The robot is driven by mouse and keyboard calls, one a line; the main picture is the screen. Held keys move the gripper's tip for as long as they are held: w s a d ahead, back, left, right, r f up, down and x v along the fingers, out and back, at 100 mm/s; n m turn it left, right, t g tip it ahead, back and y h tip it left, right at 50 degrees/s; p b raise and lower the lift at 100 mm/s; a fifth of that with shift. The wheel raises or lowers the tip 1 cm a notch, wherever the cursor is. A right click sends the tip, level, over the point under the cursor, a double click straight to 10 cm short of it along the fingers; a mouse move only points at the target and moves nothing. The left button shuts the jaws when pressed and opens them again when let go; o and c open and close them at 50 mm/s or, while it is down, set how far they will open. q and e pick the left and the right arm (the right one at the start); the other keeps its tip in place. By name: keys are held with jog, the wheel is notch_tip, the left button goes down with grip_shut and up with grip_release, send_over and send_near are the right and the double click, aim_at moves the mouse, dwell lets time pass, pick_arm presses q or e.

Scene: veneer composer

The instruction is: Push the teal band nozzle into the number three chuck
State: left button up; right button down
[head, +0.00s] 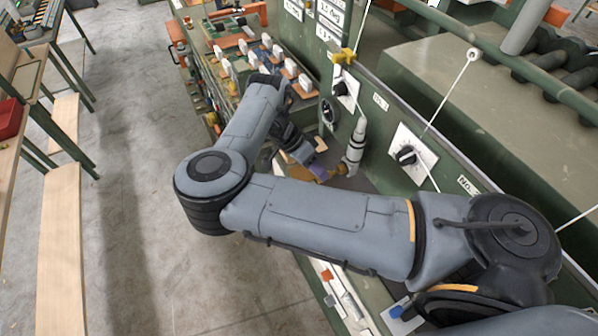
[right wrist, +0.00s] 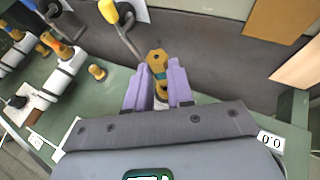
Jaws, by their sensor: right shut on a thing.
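The nozzle is too small to make out there. I cannot tell which fitting is the number three chuck. My left gripper is not in view.
In the right wrist view, white cylinders (right wrist: 62,72) and a small brass fitting (right wrist: 97,72) stand on the green surface at left. A yellow-ended lever (right wrist: 108,11) is beyond the fingers. In the head view, white dial plates (head: 413,154) line the green panel.

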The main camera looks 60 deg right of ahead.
jog(key=shift+s+d, duration=0.6)
jog(key=shift+d, duration=0.2)
jog(key=shift+s+d, duration=0.15)
jog(key=shift+d, duration=0.05)
dwell(0.5)
jog(key=shift+s+d, duration=0.1)
jog(key=shift+d, duration=0.05)
dwell(0.5)
jog(key=c, duration=0.9)
grip_release()
